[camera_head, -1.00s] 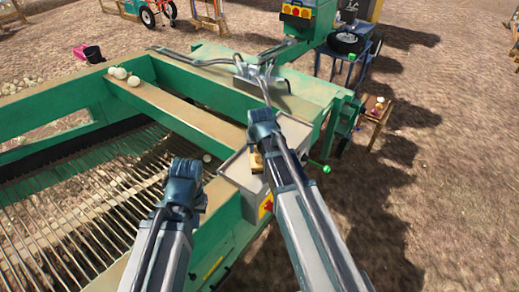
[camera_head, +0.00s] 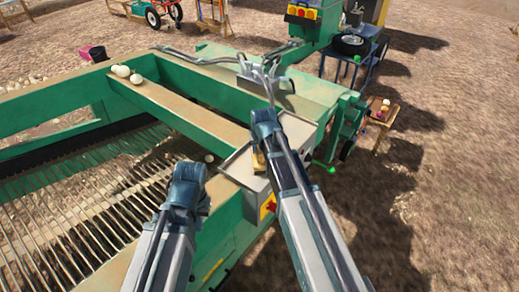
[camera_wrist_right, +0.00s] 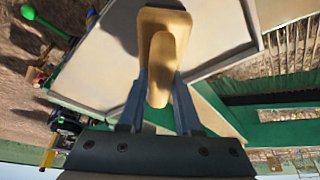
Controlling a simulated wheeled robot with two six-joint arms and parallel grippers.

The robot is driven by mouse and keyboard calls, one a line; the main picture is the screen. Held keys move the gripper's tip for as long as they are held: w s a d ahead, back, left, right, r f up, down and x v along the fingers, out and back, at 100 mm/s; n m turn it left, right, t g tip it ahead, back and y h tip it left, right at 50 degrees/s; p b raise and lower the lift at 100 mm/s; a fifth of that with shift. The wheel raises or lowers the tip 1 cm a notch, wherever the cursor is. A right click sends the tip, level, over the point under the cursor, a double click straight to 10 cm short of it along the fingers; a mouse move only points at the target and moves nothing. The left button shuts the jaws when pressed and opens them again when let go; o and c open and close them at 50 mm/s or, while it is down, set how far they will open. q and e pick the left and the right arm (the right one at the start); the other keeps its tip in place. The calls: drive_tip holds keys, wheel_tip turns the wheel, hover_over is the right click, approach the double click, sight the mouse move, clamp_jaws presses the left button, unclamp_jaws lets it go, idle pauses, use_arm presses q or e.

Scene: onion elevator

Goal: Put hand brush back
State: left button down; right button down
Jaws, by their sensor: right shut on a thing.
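The hand brush (camera_wrist_right: 176,22) has a tan wooden body and handle. It is between the two fingers of my right gripper (camera_wrist_right: 160,85), which is shut on it. In the head view only a small tan part of the brush (camera_head: 258,161) shows beside my right wrist, over a grey metal tray (camera_head: 238,168) on the green machine. The wrist view shows the brush in front of the pale tray surface (camera_wrist_right: 110,60); I cannot tell whether they touch. My left gripper (camera_head: 187,190) is near the tray's left side, over the machine; its fingers are hidden.
A red-and-yellow switch (camera_head: 268,206) sits on the box below the tray, and a green knob (camera_head: 331,169) sticks out at its right. Several pale onions (camera_head: 122,71) lie on the machine's beam. A bar grate (camera_head: 70,215) fills the lower left. Open ground lies at right.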

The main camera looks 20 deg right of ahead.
drive_tip(key=c, duration=0.6)
unclamp_jaws()
drive_tip(key=shift+r, duration=0.15)
drive_tip(key=d+p+v, duration=0.1)
drive_tip(key=p+v, duration=1.1)
drive_tip(key=s+a+n+g, duration=0.2)
drive_tip(key=s+a, duration=0.5)
drive_tip(key=s, duration=0.3)
drive_tip(key=s+a+f+n+g, duration=0.1)
drive_tip(key=s+a+n+g, duration=0.1)
drive_tip(key=s+a, duration=0.4)
drive_tip(key=s, duration=0.3)
drive_tip(key=shift+s+a+f+n+g+h, duration=0.3)
drive_tip(key=shift+s+a+n+g, duration=0.1)
drive_tip(key=shift+f+b, duration=0.15)
drive_tip(key=shift+b, duration=0.2)
